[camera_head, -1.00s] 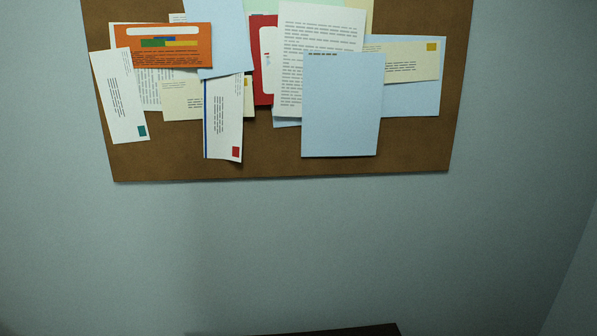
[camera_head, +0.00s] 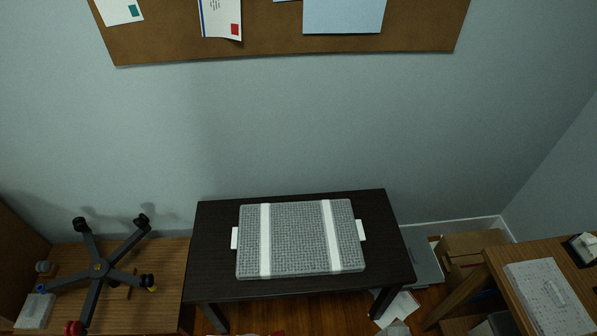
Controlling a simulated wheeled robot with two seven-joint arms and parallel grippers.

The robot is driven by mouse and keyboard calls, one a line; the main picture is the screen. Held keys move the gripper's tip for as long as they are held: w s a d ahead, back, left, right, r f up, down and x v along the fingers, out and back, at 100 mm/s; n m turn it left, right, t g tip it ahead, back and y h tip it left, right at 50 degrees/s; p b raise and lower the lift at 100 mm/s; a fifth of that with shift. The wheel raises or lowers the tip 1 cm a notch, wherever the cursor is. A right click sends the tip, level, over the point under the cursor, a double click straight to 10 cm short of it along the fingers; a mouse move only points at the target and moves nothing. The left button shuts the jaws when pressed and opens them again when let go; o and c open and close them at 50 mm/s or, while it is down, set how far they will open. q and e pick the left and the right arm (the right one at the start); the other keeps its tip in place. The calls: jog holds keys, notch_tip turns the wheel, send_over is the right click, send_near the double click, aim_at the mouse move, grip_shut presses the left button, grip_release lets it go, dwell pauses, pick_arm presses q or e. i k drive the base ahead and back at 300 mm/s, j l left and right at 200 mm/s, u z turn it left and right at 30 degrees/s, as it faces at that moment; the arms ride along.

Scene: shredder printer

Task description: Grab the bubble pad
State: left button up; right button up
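The bubble pad (camera_head: 298,238) is a grey, textured rectangular slab with two white bands across it and a white tab sticking out at each short end. It lies flat on a small dark table (camera_head: 217,240), near the lower middle of the head view. Neither of my grippers shows in the head view, and nothing touches the pad.
A black chair base with casters (camera_head: 101,267) lies on a wooden surface at left. A wooden desk (camera_head: 515,309) with a grey patterned slab stands at right. A cardboard box (camera_head: 470,247) and papers (camera_head: 397,306) lie between. A corkboard (camera_head: 280,45) hangs on the wall.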

aim_at(552, 307)
jog(key=z, duration=2.05)
